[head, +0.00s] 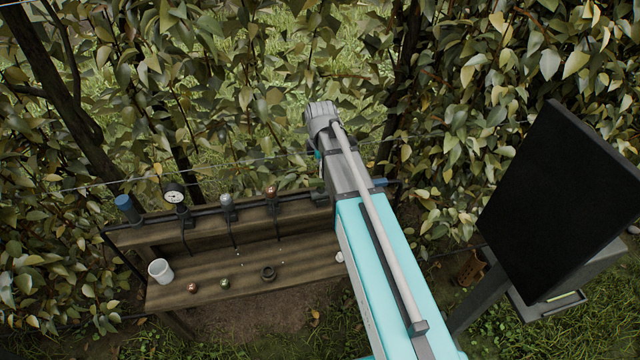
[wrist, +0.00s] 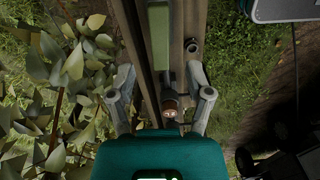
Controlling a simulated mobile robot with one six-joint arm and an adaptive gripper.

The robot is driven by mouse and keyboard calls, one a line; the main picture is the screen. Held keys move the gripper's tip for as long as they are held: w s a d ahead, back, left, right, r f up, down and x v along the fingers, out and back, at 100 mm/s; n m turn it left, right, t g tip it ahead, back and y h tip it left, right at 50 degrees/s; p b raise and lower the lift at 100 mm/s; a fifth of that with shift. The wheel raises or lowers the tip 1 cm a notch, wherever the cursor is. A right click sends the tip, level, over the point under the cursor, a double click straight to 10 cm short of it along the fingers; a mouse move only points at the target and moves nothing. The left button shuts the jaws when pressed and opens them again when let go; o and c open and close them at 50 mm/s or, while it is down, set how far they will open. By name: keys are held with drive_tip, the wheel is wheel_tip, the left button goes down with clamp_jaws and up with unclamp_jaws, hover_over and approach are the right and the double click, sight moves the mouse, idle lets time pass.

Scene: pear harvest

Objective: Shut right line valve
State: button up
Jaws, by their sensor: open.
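In the head view, several fittings stand in a row on a dark pipe along the back of a wooden bench. The one with a copper-coloured top (head: 271,192) is right of a grey-topped one (head: 228,207); I cannot tell for sure which is the right line valve. My gripper (wrist: 160,72) is open in the wrist view, its two grey fingers apart on either side of the bench timber. A copper-coloured round cap (wrist: 171,112) shows between the fingers, nearer the right one, with no clear contact. In the head view my arm hides most of the gripper and the pipe's right part.
The bench (head: 205,268) carries a white cup (head: 160,271), small balls and a dark ring (head: 268,273). A gauge (head: 174,196) and a blue cylinder (head: 127,208) stand at the pipe's left. Leafy branches and wires are close behind. A black panel (head: 560,200) stands at the right.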

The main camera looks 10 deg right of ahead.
sight(321, 180)
drive_tip(key=shift+f+b, duration=2.45)
drive_tip(key=shift+f, duration=0.3)
clamp_jaws()
